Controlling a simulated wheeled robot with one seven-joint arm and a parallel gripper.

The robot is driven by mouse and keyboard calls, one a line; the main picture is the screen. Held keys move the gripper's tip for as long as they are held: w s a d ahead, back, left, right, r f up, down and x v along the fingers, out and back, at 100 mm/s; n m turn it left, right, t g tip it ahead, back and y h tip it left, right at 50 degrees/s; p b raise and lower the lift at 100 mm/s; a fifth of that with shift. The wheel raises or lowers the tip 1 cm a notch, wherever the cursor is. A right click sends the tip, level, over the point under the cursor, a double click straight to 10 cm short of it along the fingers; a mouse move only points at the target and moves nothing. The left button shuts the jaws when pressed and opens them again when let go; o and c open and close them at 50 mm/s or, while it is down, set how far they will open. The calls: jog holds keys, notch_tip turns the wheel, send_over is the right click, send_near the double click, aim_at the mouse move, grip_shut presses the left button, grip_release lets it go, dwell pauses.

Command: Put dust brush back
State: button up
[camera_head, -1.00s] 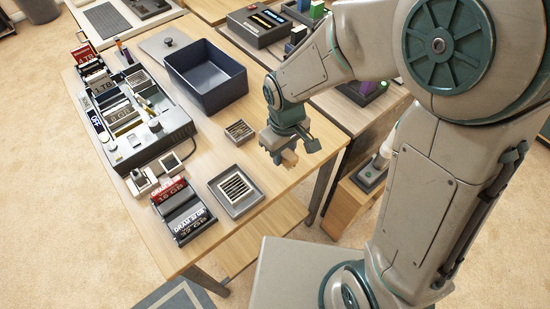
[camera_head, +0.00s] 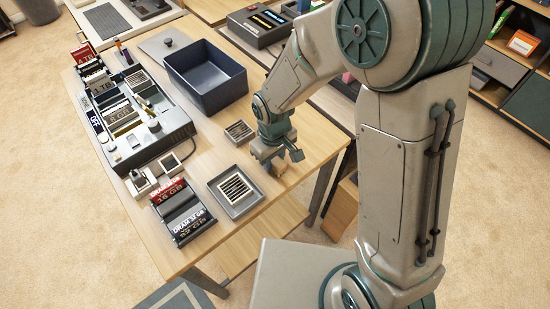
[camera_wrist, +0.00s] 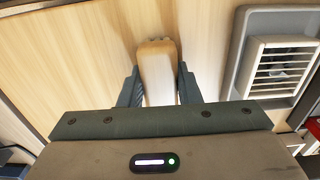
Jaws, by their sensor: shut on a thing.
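My gripper (camera_head: 277,160) is over the right side of the wooden table, just right of the grey tray with slats. In the wrist view it is shut on a pale wooden piece (camera_wrist: 157,62), which looks like the handle of the dust brush. The piece lies lengthwise between the two dark fingers, its rounded end pointing away from the wrist. Shadows fall on the table beside it. Bristles cannot be made out. In the head view the brush is mostly hidden by the gripper. Whether it touches the table cannot be told.
The grey slatted tray (camera_head: 249,205) is close by on the left, with a smaller slotted tray (camera_head: 239,131) behind. A dark blue open bin (camera_head: 207,76) stands further back. DRAM boxes (camera_head: 184,212) and a grey device (camera_head: 150,140) fill the left side. Bare wood (camera_head: 270,210) lies near the right edge.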

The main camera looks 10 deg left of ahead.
jog(key=o, duration=1)
jog(key=shift+f, duration=0.1)
notch_tip(320, 180, up, 12)
jog(key=r+p, duration=0.1)
jog(key=p, duration=0.1)
jog(key=s+d+r+m, duration=0.2)
jog(key=d+m, duration=0.1)
jog(key=d, duration=0.4)
jog(key=s+d+r+m+t, duration=0.1)
jog(key=s+d+r+m, duration=0.1)
jog(key=d, duration=0.6)
jog(key=s+d+r+m+t, duration=0.1)
jog(key=s+d+r+m, duration=0.2)
jog(key=d+m, duration=0.2)
jog(key=shift+s+d, duration=0.15)
jog(key=shift+d, duration=1.1)
